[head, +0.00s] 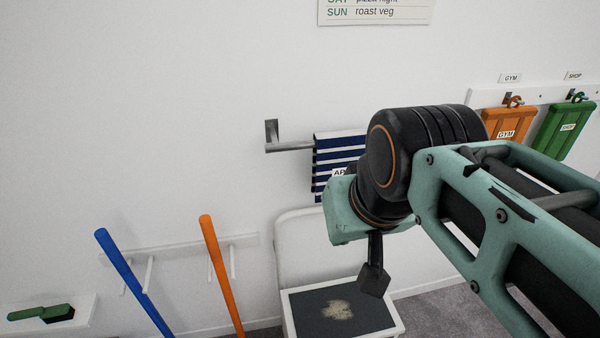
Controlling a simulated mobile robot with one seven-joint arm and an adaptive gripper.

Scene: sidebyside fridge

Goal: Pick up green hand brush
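The green hand brush (42,312) lies on a small white shelf (80,318) at the lower left of the head view. Its handle points left and its dark bristle end is to the right. My gripper (372,280) is right of centre, in front of a white chair, far to the right of the brush and apart from it. Only a dark finger part shows below the wrist, so its opening cannot be made out. No object shows in it.
A blue pole (128,272) and an orange pole (218,265) lean at a white wall rack (185,248) between brush and gripper. A white chair (298,240) has a dark stained seat. A striped apron (325,160), orange bag (508,122) and green bag (565,128) hang on the wall.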

